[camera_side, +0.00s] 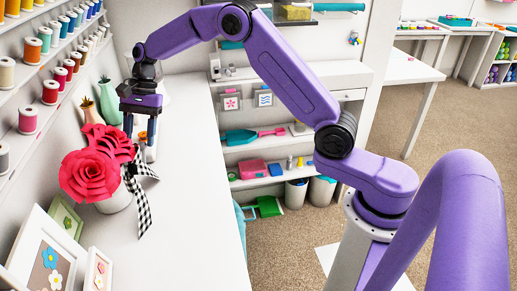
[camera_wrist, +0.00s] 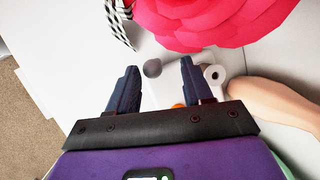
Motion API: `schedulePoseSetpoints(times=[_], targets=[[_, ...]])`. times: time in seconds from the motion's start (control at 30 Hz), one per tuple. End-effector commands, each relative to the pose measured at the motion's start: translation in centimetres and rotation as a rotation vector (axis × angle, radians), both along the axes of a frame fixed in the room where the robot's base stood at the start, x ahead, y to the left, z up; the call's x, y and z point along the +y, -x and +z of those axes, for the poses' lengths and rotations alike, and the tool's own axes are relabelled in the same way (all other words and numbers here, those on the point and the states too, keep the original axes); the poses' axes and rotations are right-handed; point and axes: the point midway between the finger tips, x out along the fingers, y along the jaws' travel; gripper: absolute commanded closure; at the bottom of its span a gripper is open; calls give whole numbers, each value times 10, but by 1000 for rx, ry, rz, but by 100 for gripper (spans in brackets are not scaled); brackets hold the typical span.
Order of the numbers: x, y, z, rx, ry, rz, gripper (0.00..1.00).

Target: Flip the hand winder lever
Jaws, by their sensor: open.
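What looks like the hand winder (camera_side: 150,152) is a small white device on the white counter. It stands behind the red paper flowers and is partly hidden. In the wrist view a round grey knob (camera_wrist: 152,68), perhaps the lever's end, shows between my fingers. A white ring-shaped part (camera_wrist: 214,73) with a dark hole is just right of the right finger. A bit of orange (camera_wrist: 178,105) shows below. My gripper (camera_side: 141,121) points down over the device, open and empty. Its two fingers also show in the wrist view (camera_wrist: 158,65). I cannot tell whether they touch it.
Red paper flowers (camera_side: 90,177) in a white pot with a checkered ribbon (camera_side: 142,190) stand close in front. Pale vases (camera_side: 110,103) stand behind at left. Thread spools (camera_side: 50,90) line the wall shelves. Picture frames (camera_side: 45,258) stand in front. The counter's right side is clear.

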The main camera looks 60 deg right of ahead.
Motion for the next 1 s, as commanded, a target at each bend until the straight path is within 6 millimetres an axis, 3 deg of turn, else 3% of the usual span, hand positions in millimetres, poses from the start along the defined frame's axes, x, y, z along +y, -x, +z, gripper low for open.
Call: schedulePoseSetpoints(times=[0.6,0.9,1.0], targets=[[-43,-8,96,-5,-2,1,50],[-58,-10,129,-3,-2,2,50],[-52,-2,130,-9,5,36,50]])
